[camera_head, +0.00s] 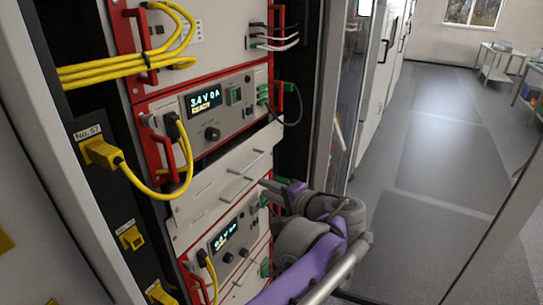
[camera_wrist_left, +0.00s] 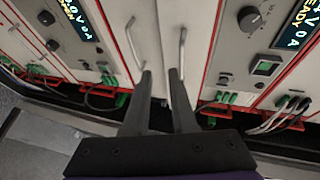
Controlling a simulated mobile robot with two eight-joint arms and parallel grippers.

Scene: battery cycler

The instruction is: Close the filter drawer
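Two plain pale panels with bar handles sit between the battery cycler units in the rack. The upper panel (camera_head: 258,142) reaches a little past the rack's right edge and seems to stand slightly proud. The lower panel (camera_head: 190,225) is right beneath it. I cannot tell for sure which is the filter drawer. My left gripper (camera_head: 268,184) is at their right end, in front of them. In the left wrist view its two fingers (camera_wrist_left: 160,72) are apart with nothing between them, pointing at the panels near two handles (camera_wrist_left: 182,48). My right gripper is not in view.
A cycler with a lit display (camera_head: 205,101) is above the panels and another (camera_head: 226,236) below. Yellow cables (camera_head: 150,188) loop at the left, and green plugs (camera_head: 290,87) with cables stick out at the right. A glass door (camera_head: 340,110) stands open at right; floor beyond is clear.

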